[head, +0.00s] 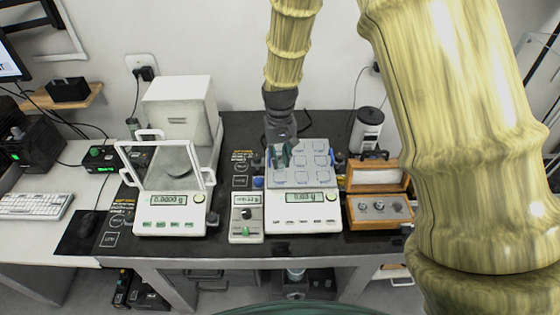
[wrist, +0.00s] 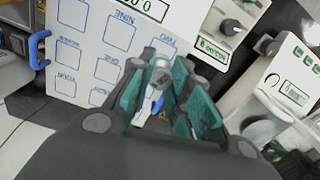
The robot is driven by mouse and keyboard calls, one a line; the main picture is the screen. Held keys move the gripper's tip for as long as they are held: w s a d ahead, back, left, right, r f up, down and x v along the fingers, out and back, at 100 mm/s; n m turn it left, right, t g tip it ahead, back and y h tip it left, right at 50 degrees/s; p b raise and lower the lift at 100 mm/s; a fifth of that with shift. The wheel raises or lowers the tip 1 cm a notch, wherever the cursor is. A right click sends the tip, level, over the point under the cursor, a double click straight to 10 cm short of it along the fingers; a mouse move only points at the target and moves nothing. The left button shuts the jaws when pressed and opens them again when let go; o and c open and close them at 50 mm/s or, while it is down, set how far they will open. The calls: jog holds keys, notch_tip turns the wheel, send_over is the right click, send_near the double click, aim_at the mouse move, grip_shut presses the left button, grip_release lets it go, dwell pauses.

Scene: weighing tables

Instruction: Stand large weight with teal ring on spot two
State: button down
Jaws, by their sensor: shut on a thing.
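My gripper (head: 286,154) is over the left part of a pale panel of marked square spots (head: 301,180), which lies on the middle scale. In the wrist view its teal-padded fingers (wrist: 165,85) are shut on a shiny metal weight (wrist: 161,72), partly hidden between the pads. I cannot make out a teal ring apart from the teal pads. The panel also shows in the wrist view (wrist: 88,48), with labelled outlined squares, one reading NINE.
A wooden box (head: 379,224) with its lid up holds several metal weights at the right. A small device (head: 246,228) with a display stands left of the middle scale. A glass-doored balance (head: 170,221) stands further left. A white cylinder (head: 367,130) stands behind the box.

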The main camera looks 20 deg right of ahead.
aim_at(280, 158)
jog(key=shift+f+p, duration=0.95)
jog(key=shift+f, duration=0.8)
jog(key=shift+f, duration=0.1)
jog(key=c, duration=1.3)
grip_release()
jog(key=shift+w, duration=0.1)
jog(key=shift+c, duration=0.2)
jog(key=shift+r, duration=0.2)
jog(key=shift+r+b, duration=2.15)
jog(key=shift+r, duration=3.8)
